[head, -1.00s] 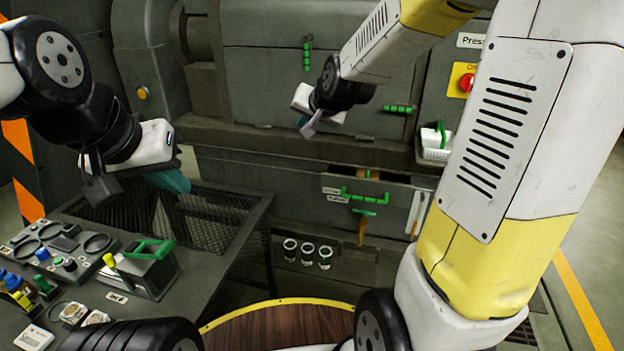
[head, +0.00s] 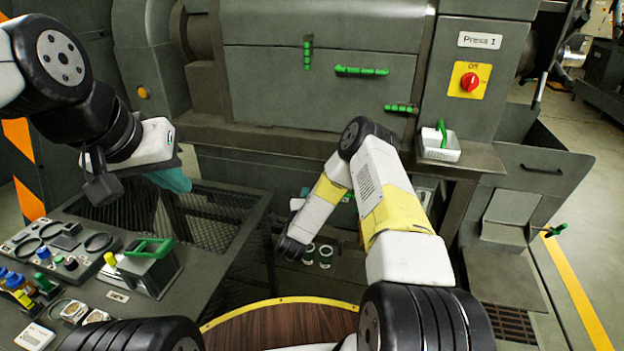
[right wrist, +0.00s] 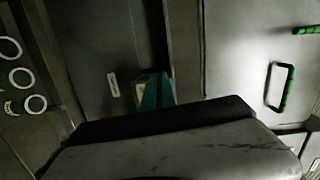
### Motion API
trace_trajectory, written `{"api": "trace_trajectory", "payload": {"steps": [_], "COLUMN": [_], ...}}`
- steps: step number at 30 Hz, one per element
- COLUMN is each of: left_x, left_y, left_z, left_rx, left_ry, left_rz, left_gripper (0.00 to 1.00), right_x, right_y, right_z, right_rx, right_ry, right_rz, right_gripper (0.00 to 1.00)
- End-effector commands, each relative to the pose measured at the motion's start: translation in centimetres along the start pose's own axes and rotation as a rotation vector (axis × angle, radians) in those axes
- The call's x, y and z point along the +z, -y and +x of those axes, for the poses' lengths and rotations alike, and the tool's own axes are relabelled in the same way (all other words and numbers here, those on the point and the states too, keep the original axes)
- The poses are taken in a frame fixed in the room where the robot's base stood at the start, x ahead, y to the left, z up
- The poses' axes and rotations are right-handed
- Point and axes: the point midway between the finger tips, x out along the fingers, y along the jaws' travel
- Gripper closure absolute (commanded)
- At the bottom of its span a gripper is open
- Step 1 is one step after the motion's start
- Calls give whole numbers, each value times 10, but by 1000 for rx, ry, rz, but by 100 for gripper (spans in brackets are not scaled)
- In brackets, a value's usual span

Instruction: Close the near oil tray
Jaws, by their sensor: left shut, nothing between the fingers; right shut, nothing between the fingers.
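The press front's lower part, with the tray area, is mostly hidden behind my right arm in the head view. A bit of green handle (head: 349,196) shows beside the forearm there. Whether the near oil tray is open or shut cannot be told. My right gripper reaches down in front of the press; in the right wrist view its teal fingers (right wrist: 157,92) are shut and empty, close to a dark panel with a pale label (right wrist: 113,88). Contact is unclear. My left gripper (head: 171,181) is shut and empty above the mesh-sided table at left.
Round white-rimmed jars (head: 325,256) stand low beside my right arm. A control table (head: 200,283) with a green-handled box (head: 152,266) is at left. A ledge with a white basket (head: 438,152) and a red switch (head: 470,82) are at right. The round wooden top (head: 290,328) is in front.

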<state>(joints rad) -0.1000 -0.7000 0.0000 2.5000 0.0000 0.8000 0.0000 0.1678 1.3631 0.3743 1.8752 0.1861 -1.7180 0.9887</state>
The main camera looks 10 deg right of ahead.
Motion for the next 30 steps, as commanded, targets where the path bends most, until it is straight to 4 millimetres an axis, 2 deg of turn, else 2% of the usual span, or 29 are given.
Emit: {"api": "trace_trajectory", "payload": {"steps": [1, 4, 8, 11, 14, 24, 30], "left_x": [0, 0, 0, 0, 0, 0, 0], "left_y": [0, 0, 0, 0, 0, 0, 0], "left_z": [0, 0, 0, 0, 0, 0, 0], "left_rx": [0, 0, 0, 0, 0, 0, 0], "left_ry": [0, 0, 0, 0, 0, 0, 0], "left_rz": [0, 0, 0, 0, 0, 0, 0], "left_gripper": [100, 100, 100, 100, 100, 100, 100], "right_x": [-4, -12, -18, -20, -22, -32, -36], "right_y": [-19, -39, -49, -50, -48, -46, -44], "right_z": [-10, -24, -33, -29, -16, 55, 87], "right_rx": [-2, -22, -39, -44, -46, -45, -44], "right_ry": [-35, -93, -132, -139, -139, -139, -137], "right_rz": [25, 64, 86, 90, 90, 88, 87], "right_gripper": [100, 100, 100, 100, 100, 100, 100]}}
